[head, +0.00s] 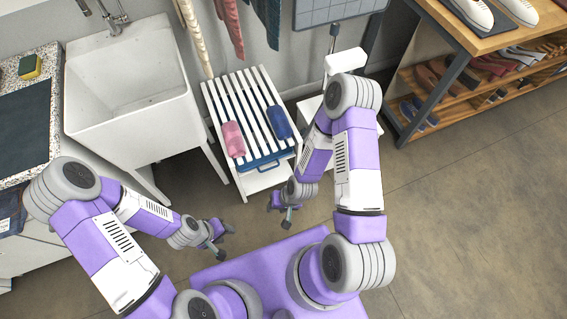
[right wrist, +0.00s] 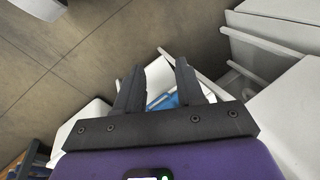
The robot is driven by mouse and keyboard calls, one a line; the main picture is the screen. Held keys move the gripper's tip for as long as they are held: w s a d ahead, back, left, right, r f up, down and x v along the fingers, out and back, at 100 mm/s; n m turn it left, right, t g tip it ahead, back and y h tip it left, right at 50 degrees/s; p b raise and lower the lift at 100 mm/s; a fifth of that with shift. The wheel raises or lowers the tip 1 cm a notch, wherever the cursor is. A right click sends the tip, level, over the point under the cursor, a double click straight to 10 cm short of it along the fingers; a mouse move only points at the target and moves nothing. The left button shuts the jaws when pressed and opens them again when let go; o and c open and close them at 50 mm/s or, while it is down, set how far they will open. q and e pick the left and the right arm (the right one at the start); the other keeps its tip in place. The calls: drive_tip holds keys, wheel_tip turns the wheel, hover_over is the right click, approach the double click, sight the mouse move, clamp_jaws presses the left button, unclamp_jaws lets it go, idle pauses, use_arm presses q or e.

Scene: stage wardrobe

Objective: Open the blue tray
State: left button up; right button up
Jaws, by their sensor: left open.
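The blue tray (head: 268,159) shows its front edge and handle at the front of a white slatted stand, under the slats; the rest is hidden beneath them. A patch of blue, likely the tray (right wrist: 166,101), shows between my fingers in the right wrist view. My right gripper (head: 279,213) is in front of and below the tray in the head view, apart from it; its fingers stand apart and empty in the right wrist view (right wrist: 160,68). My left gripper (head: 226,241) is open and empty, further left and nearer my base.
A pink roll (head: 233,139) and a blue roll (head: 279,122) lie on the slatted stand (head: 239,101). A white sink (head: 126,92) stands to its left. A shoe rack (head: 466,78) is at the right. The floor at lower right is clear.

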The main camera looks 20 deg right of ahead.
drive_tip(key=w+d+f+m+t+h+b, duration=0.2)
drive_tip(key=w+d+f+m+t+b, duration=0.15)
drive_tip(key=w+f+m+t, duration=0.65)
drive_tip(key=w+d+f+m+t+h+b, duration=0.15)
drive_tip(key=w+f+m+t+b, duration=0.4)
drive_tip(key=f, duration=0.85)
drive_tip(key=w+n+g+b, duration=0.1)
drive_tip(key=w, duration=0.8)
drive_tip(key=shift+d+f, duration=0.3)
drive_tip(key=shift+f, duration=0.15)
drive_tip(key=shift+w+n+g, duration=0.1)
drive_tip(key=shift+n+g, duration=0.15)
clamp_jaws()
